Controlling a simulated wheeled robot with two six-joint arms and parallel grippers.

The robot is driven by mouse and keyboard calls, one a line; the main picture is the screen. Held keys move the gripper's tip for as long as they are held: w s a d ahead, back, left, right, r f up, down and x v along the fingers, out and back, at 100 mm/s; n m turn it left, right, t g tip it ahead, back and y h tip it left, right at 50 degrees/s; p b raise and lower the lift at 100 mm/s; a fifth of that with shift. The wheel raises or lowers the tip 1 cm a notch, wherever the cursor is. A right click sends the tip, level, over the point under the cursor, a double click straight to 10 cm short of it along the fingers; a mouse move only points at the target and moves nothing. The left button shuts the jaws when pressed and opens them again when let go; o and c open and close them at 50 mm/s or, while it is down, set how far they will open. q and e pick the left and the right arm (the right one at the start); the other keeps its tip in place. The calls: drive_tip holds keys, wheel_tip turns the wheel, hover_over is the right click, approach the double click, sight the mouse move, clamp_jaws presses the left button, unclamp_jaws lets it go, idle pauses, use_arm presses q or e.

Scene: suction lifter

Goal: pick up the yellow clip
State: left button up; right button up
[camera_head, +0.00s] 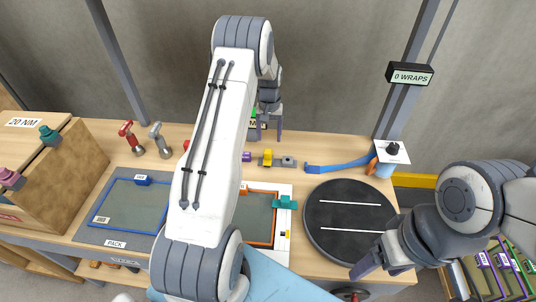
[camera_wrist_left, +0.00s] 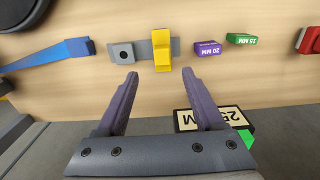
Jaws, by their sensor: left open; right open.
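The yellow clip (camera_head: 267,157) stands on the table towards the back, below my left gripper in the head view. In the left wrist view the yellow clip (camera_wrist_left: 162,52) is upright in the picture and sits across a grey strip (camera_wrist_left: 145,48). My left gripper (camera_head: 269,139) is open and empty. Its two purple fingers (camera_wrist_left: 160,73) point towards the clip, which appears beyond and between the tips, apart from them. My right gripper (camera_head: 383,269) is open over the front right of the table, far from the clip.
A grey block with a hole (camera_wrist_left: 122,54) and a purple 20 MM block (camera_wrist_left: 208,48) flank the clip; a green 15 MM block (camera_wrist_left: 242,39) is farther right. A blue strap (camera_head: 335,167) and black round disc (camera_head: 348,196) lie to the right. My left arm hides the table's middle.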

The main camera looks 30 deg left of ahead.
sight(268, 151)
use_arm(q)
wheel_tip(268, 151, down, 3)
drive_tip(key=shift+f+p, duration=0.1)
drive_tip(key=shift+p, duration=0.3)
drive_tip(key=f+p, duration=0.2)
drive_tip(key=f, duration=0.1)
drive_tip(key=f+p, duration=0.1)
drive_tip(key=shift+s+a+f, duration=0.1)
drive_tip(key=shift+s+f, duration=0.15)
drive_tip(key=shift+s, duration=0.1)
drive_tip(key=shift+f, duration=0.4)
drive_tip(key=shift+c, duration=0.3)
clamp_jaws()
drive_tip(key=shift+r, duration=0.2)
